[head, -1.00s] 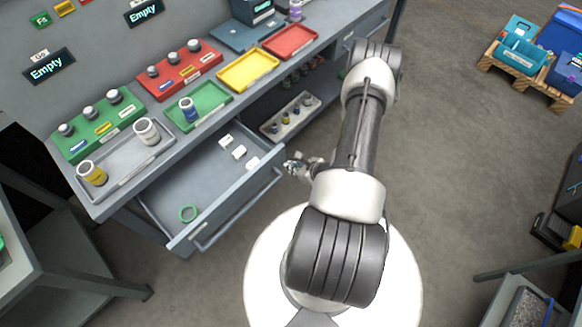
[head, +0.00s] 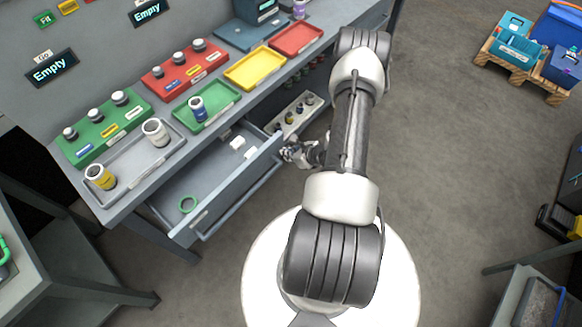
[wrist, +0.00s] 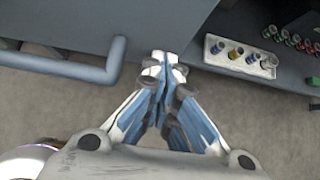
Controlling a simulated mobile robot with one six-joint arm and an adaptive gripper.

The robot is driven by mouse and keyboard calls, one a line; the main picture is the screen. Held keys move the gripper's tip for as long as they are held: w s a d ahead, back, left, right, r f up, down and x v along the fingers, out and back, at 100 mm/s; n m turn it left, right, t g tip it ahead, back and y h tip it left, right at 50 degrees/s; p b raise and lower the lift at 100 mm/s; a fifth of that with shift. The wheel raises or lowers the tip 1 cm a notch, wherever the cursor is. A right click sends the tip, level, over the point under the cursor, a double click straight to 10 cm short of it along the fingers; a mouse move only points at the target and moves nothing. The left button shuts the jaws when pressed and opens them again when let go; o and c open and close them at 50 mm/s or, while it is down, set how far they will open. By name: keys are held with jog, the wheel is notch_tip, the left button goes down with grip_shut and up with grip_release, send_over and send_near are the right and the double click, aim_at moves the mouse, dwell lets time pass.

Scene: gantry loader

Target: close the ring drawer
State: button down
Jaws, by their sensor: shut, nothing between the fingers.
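The ring drawer (head: 228,187) is partly open below the grey bench. My gripper (head: 285,153) is shut and empty at the far right end of the drawer front. In the wrist view the closed fingertips (wrist: 165,57) are at the grey drawer front, just right of the handle's end. I cannot tell whether they touch it.
Grey, green, yellow and red trays (head: 255,68) line the bench top, with jars in the nearer ones. A pale tray of small bottles (head: 295,116) sits on the shelf right of the drawer.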

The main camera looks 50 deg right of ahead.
aim_at(259, 130)
jog(key=w+b, duration=0.4)
jog(key=w, duration=1)
jog(key=shift+w, duration=0.25)
jog(key=shift+w+b, duration=0.4)
jog(key=shift+w, duration=0.2)
jog(key=shift+w+r, duration=0.1)
jog(key=shift+w+d, duration=0.1)
